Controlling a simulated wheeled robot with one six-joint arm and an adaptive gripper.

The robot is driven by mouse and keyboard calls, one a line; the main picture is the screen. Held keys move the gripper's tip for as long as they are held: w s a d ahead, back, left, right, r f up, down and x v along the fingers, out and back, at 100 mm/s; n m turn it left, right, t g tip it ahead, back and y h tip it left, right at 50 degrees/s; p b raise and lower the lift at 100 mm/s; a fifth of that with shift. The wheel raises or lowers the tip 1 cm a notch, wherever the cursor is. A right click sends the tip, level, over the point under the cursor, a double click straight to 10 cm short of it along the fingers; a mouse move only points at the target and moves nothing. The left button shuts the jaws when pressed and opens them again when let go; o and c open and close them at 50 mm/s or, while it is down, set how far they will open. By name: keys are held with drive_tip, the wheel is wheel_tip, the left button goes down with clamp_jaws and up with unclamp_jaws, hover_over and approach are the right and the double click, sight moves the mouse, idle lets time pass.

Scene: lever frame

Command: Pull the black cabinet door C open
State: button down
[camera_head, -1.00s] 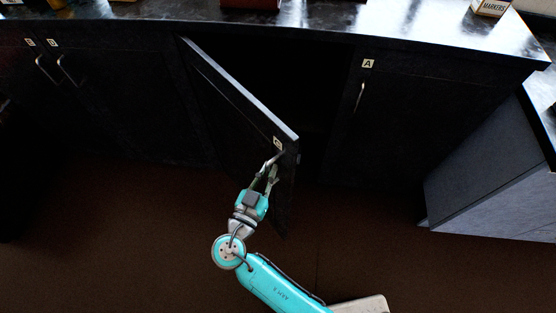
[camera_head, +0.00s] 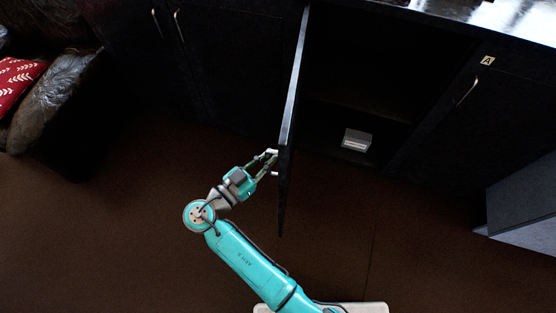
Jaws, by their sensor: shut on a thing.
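The black cabinet door C (camera_head: 293,110) stands swung well out from the cabinet front, seen nearly edge-on. Its label does not show from this angle. My gripper (camera_head: 272,163) is at the left face of the door near its outer edge, shut on the door's handle (camera_head: 273,153), which is mostly hidden by the fingers. The cabinet opening (camera_head: 365,80) to the right of the door is exposed, and a small grey box (camera_head: 357,140) sits inside on its floor.
Closed door A (camera_head: 465,110) with its handle is to the right of the opening. Two closed doors with handles (camera_head: 179,27) are at the left. A grey cabinet (camera_head: 525,205) stands at the far right, a sofa with a red cushion (camera_head: 18,82) at the far left. The brown floor (camera_head: 120,220) is clear.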

drive_tip(key=shift+w+a+f, duration=0.1)
drive_tip(key=shift+w+a, duration=0.1)
drive_tip(key=shift+a, duration=0.75)
drive_tip(key=c, duration=1.2)
unclamp_jaws()
drive_tip(key=v, duration=1.2)
